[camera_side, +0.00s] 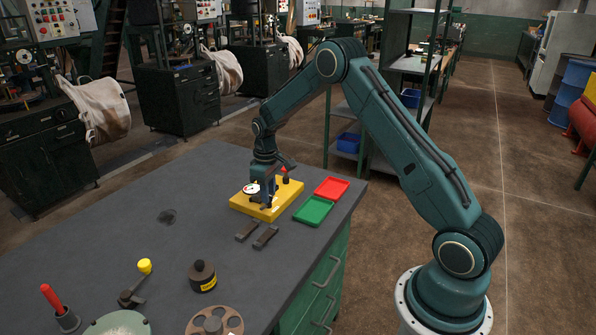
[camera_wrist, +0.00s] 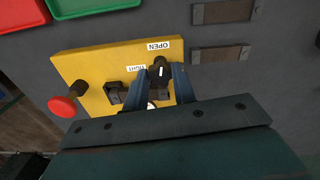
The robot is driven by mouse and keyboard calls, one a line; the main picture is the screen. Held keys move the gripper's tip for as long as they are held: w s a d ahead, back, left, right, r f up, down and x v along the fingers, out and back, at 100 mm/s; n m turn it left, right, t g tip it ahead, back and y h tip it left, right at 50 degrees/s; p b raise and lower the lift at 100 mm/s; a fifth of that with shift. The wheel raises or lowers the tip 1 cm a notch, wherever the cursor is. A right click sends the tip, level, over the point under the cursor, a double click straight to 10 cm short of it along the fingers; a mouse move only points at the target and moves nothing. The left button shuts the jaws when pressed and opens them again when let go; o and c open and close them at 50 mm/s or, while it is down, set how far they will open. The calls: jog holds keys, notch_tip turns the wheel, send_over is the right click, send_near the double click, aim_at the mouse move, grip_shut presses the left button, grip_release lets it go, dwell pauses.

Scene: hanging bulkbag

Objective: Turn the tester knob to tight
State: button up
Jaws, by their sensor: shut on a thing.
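The yellow tester base (camera_side: 262,207) lies on the grey bench top near its far right corner. It also fills the middle of the wrist view (camera_wrist: 85,65). The tester knob (camera_wrist: 158,70) is black with a white mark, and it sits between my gripper's fingers (camera_wrist: 162,78), which are shut on it. The white mark points up, towards the OPEN label (camera_wrist: 158,45); the TIGHT label (camera_wrist: 136,68) is to the left. A red-topped plunger (camera_wrist: 62,105) stands on the base's left side in the wrist view. In the side view, my gripper (camera_side: 267,202) hides the knob.
A green tray (camera_side: 313,211) and a red tray (camera_side: 332,187) lie right of the base. Two dark bars (camera_side: 265,237) lie in front of it. The middle of the bench is mostly clear.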

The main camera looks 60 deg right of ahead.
jog(key=m, duration=0.8)
jog(key=shift+r, duration=0.1)
jog(key=m, duration=0.3)
jog(key=shift+m, duration=0.4)
jog(key=shift+w+m, duration=0.1)
jog(key=shift+m, duration=1.9)
jog(key=o, duration=1)
